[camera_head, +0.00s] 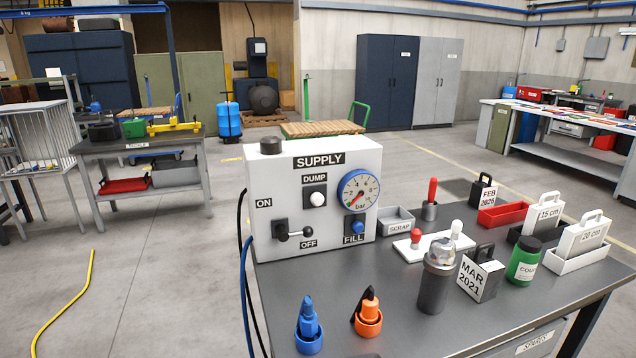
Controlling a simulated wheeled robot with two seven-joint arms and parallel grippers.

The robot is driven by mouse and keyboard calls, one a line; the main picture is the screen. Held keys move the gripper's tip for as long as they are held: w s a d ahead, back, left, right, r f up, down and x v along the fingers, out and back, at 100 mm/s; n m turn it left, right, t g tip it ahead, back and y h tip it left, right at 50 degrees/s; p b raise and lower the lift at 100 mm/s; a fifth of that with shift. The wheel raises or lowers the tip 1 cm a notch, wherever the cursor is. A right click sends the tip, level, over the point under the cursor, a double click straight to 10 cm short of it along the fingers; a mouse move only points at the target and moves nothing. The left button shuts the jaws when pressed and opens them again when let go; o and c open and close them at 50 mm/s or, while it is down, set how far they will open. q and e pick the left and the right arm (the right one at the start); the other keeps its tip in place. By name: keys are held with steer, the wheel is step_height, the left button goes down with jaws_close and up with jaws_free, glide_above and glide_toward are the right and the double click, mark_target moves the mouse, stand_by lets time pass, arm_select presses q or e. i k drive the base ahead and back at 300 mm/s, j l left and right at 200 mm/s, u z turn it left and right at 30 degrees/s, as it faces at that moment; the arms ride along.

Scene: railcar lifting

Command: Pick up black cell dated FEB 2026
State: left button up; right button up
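The black cell dated FEB 2026 (474,192) stands upright on the dark workbench (400,320), towards its back right. It has a black handle on top and a white label facing me. A similar dark cell labelled MAR 2021 (477,280) stands closer, near the bench's middle. Neither of my grippers is in view.
A white SUPPLY box (330,230) stands at the bench's left. A red tray (503,215), red-handled tool in a holder (430,211), SCRAP tray (398,226), metal canister (433,290), green jar (523,262) and white 15 cm block (542,212) crowd the bench.

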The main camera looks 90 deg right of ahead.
mark_target(483, 193)
steer(key=i+l+z, duration=0.4)
steer(key=i+z, duration=0.2)
steer(key=i+l+z, duration=0.25)
steer(key=i+z, duration=0.2)
steer(key=i+l+z, duration=0.1)
steer(key=i+z, duration=0.65)
steer(key=z, duration=0.15)
steer(key=i+l+z, duration=0.2)
steer(key=i+z, duration=0.8)
steer(key=i+j+z, duration=0.3)
steer(key=i+z, duration=0.15)
steer(key=i+j+z, duration=1)
steer(key=k+j, duration=0.05)
